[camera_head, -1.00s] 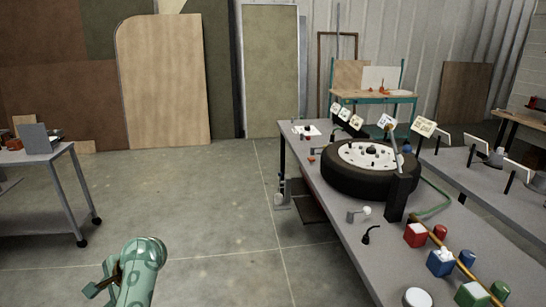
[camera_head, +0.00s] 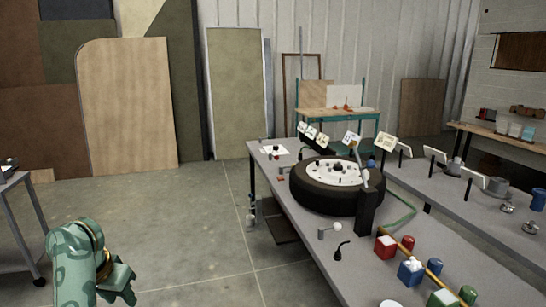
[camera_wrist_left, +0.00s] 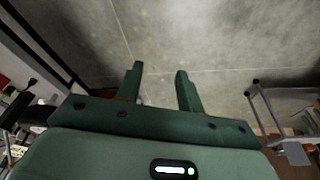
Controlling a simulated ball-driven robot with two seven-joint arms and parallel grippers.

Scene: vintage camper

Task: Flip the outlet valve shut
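I cannot pick out the outlet valve for certain. Small metal fittings (camera_head: 508,207) stand on the right-hand table, too small to read as a valve. A black bent lever (camera_head: 342,249) and a small grey piece with a white ball (camera_head: 329,231) are on the near workbench, in front of the tyre. My left gripper (camera_head: 128,286) is low at the left over the floor, well away from the benches. In the left wrist view its two fingers (camera_wrist_left: 159,72) are apart with only floor between them. My right gripper is not in view.
The long grey workbench (camera_head: 300,214) holds a black tyre with a white hub (camera_head: 312,188), a dark post (camera_head: 369,208) and coloured blocks (camera_head: 386,247). A grey cart (camera_head: 28,222) stands at the left. Concrete floor (camera_head: 190,225) between them is clear.

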